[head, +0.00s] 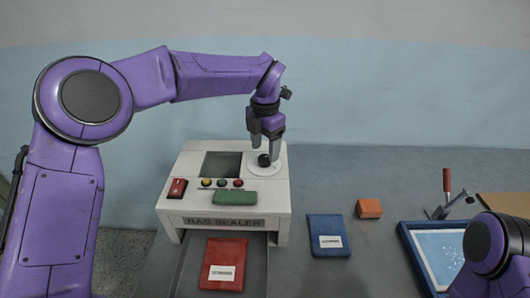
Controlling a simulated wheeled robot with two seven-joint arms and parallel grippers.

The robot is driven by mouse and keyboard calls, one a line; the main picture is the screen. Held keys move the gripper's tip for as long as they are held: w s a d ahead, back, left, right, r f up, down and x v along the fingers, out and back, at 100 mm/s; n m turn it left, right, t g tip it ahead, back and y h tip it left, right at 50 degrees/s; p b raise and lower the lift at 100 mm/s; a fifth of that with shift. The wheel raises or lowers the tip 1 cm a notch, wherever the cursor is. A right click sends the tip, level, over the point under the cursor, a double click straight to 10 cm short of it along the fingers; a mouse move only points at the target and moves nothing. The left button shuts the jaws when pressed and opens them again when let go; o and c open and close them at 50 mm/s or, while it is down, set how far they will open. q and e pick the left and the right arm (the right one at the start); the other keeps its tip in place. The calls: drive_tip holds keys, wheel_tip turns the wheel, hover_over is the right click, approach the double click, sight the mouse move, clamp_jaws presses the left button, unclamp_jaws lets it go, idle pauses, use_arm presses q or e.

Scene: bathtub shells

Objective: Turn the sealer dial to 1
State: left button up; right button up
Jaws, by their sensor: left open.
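The white bag sealer (181,219) stands on the grey table, with "BAG SEALER" on its front. Its black dial (264,160) sits on a round pale plate (281,163) at the top right. My left gripper (265,149) is open and points down at the dial, its fingers just above or around the knob. I cannot tell whether they touch it. The dial's marks and pointer are too small to read. Part of my right arm shows at the lower right, and its gripper is out of the picture.
The sealer also carries a red switch (178,188), several small coloured buttons and a green bar (236,198). A red pouch (224,254) lies in front. A blue pouch (327,227), an orange block (369,208), a blue tray (411,243) and a red-handled clamp (447,181) are right.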

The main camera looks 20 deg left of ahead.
sight(264, 160)
use_arm(q)
drive_tip(key=shift+f, duration=1.3)
drive_tip(key=c, duration=1)
drive_tip(key=shift+c, duration=0.2)
drive_tip(key=n+b, duration=0.1)
drive_tip(key=n, duration=0.2)
drive_tip(key=shift+f, duration=0.15)
drive_tip(key=n+b, duration=0.2)
drive_tip(key=n, duration=0.1)
drive_tip(key=shift+a+n, duration=0.1)
drive_tip(key=shift+n, duration=0.2)
drive_tip(key=n+b, duration=0.3)
drive_tip(key=n, duration=0.2)
drive_tip(key=shift+r+n, duration=0.2)
drive_tip(key=shift+n, duration=0.1)
